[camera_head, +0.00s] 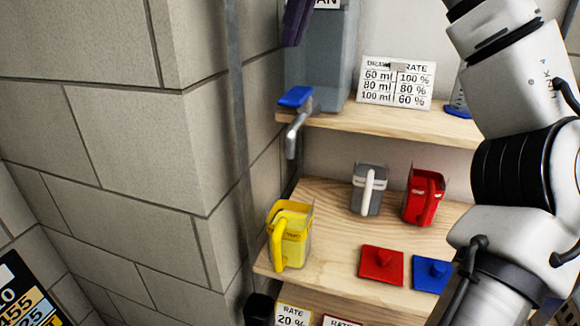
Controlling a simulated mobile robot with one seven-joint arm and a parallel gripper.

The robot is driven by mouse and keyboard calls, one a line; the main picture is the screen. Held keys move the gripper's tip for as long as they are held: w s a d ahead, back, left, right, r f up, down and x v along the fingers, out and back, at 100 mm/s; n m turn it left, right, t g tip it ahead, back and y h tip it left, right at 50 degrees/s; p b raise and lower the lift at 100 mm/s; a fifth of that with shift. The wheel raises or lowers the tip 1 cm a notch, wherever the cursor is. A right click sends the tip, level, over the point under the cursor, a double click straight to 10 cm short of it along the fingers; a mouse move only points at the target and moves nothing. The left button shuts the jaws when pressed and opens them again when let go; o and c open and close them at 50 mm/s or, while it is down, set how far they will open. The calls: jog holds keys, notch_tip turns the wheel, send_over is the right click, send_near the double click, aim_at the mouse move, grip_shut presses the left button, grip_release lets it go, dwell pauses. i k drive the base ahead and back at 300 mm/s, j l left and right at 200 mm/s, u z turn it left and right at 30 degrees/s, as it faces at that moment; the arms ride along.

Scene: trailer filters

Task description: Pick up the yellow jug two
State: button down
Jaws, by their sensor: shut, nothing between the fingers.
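The yellow jug (293,238) stands upright at the left front corner of the lower wooden shelf (325,235). Its handle faces left and toward the camera. My gripper is outside the picture; only links of my arm show along the right side. The arm links are well to the right of the yellow jug and do not touch it in this view.
A grey jug (366,200) and a red jug (421,203) stand behind and right. A red lid (368,271) and a blue lid (424,283) lie in front of them. A metal tap (293,140) hangs above from the upper shelf (390,119). A block wall (130,170) is left.

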aim_at(289, 211)
jog(key=k, duration=1)
